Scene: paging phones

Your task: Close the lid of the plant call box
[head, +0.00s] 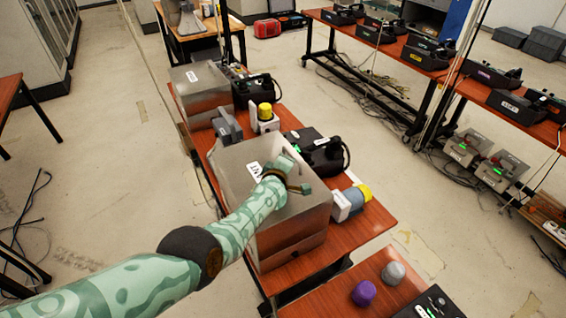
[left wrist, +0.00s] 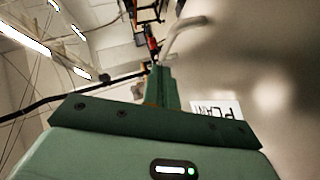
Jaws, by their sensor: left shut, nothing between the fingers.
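The plant call box (head: 290,222) is a large grey metal box on the red-brown table in the middle of the head view. Its broad lid faces up and carries a white label, partly covered by my gripper. In the left wrist view the lid (left wrist: 265,65) fills the right side, with the label (left wrist: 215,109) and a pale curved handle (left wrist: 185,35). My left gripper (head: 291,168) is over the lid, close to the label and handle. Its fingers (left wrist: 163,88) are shut and empty. I cannot tell whether they touch the lid or whether the lid is fully down. My right gripper is not in view.
Another grey box (head: 200,92) stands farther back. Purple (head: 364,293) and grey (head: 393,273) knobs are on the front table. Floor at left is mostly clear.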

